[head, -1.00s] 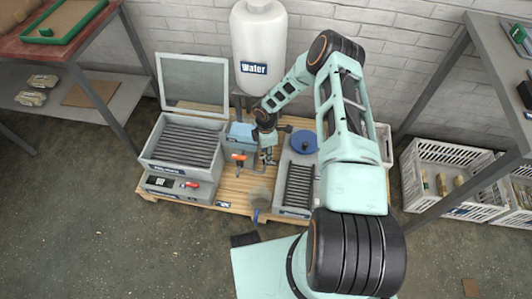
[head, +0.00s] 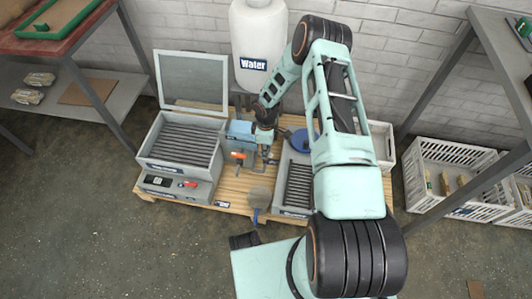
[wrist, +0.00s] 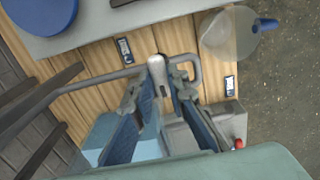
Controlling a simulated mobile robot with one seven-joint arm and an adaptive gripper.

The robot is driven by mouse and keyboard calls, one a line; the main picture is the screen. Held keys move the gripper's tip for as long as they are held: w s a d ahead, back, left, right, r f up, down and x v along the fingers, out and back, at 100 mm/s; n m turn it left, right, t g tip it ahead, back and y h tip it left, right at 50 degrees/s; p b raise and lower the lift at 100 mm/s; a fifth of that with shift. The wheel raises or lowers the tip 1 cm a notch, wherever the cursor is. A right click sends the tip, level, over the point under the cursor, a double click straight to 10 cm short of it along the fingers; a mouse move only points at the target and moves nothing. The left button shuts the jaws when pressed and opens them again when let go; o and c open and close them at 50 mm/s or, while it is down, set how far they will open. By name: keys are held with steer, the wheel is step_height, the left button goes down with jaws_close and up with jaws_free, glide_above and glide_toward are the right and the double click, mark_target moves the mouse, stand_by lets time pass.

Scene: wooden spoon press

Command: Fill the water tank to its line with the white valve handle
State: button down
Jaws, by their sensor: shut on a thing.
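The white tank (head: 258,45) with a "Water" label stands at the back against the wall. Its water level and any fill line cannot be made out in the head view. My gripper (head: 264,145) is low over the wooden board, in front of the tank. In the wrist view my gripper (wrist: 157,98) has its two fingers on either side of the white valve handle (wrist: 156,72), shut on it. A bent grey pipe (wrist: 105,77) runs beside the handle. In the head view the fingers and arm hide the white handle.
A grey box with a raised lid (head: 183,142) stands left on the board (head: 226,192). A clear jug (head: 259,196) with a blue handle is at the front edge. A ribbed grey tray (head: 298,187) and a blue round lid (head: 300,140) are right of my gripper.

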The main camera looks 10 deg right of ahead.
stand_by(0.3)
steer(key=c, duration=1.9)
jaws_free()
steer(key=shift+r, duration=0.1)
step_height(320, 180, up, 12)
steer(key=shift+f, duration=0.1)
